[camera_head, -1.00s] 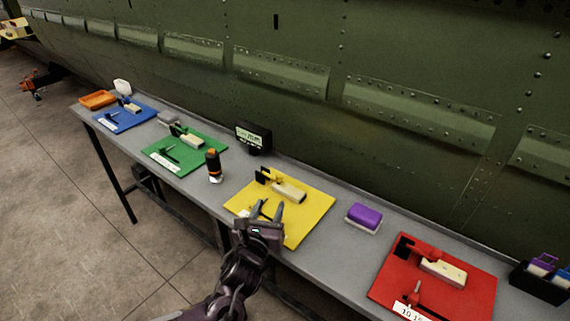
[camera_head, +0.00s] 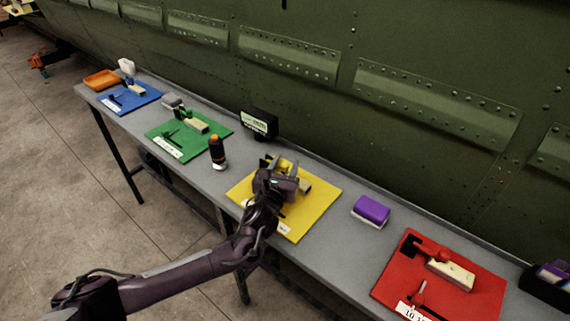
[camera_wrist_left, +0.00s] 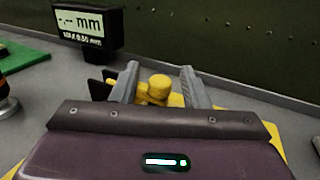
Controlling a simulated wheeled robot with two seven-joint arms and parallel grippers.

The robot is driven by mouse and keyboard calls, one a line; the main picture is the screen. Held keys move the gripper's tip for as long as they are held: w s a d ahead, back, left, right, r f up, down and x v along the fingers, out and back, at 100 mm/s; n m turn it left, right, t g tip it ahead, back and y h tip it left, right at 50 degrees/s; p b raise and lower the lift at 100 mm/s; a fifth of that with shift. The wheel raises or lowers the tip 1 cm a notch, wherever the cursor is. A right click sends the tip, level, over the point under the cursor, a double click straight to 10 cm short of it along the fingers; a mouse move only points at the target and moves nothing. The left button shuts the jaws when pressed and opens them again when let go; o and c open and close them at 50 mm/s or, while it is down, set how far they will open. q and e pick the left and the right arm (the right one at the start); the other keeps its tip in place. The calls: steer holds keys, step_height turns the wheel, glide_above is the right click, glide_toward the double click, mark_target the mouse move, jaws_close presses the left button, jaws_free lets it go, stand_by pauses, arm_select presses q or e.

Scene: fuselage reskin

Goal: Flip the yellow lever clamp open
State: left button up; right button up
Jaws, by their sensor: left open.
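The yellow board (camera_head: 322,197) lies on the grey bench. The yellow lever clamp stands on it, mostly hidden behind my gripper in the head view. In the left wrist view a yellow knobbed part of the clamp (camera_wrist_left: 158,88) shows between my two fingers, with a dark plate (camera_wrist_left: 99,84) beside the left finger. My left gripper (camera_head: 283,166) is open over the board, its fingers pointing at the far side and straddling the yellow part; I cannot tell whether they touch it. A pale block (camera_head: 305,186) shows partly to the right of the gripper. My right gripper is not in view.
A display reading mm (camera_head: 259,123) stands behind the yellow board. A black-and-orange cylinder (camera_head: 217,152) stands to the left, and a purple block (camera_head: 371,210) lies to the right. Green (camera_head: 160,129), blue (camera_head: 146,101) and red (camera_head: 474,293) boards hold similar clamps.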

arm_select(q)
jaws_close()
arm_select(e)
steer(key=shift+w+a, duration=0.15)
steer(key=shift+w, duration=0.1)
arm_select(q)
steer(key=shift+r, duration=0.1)
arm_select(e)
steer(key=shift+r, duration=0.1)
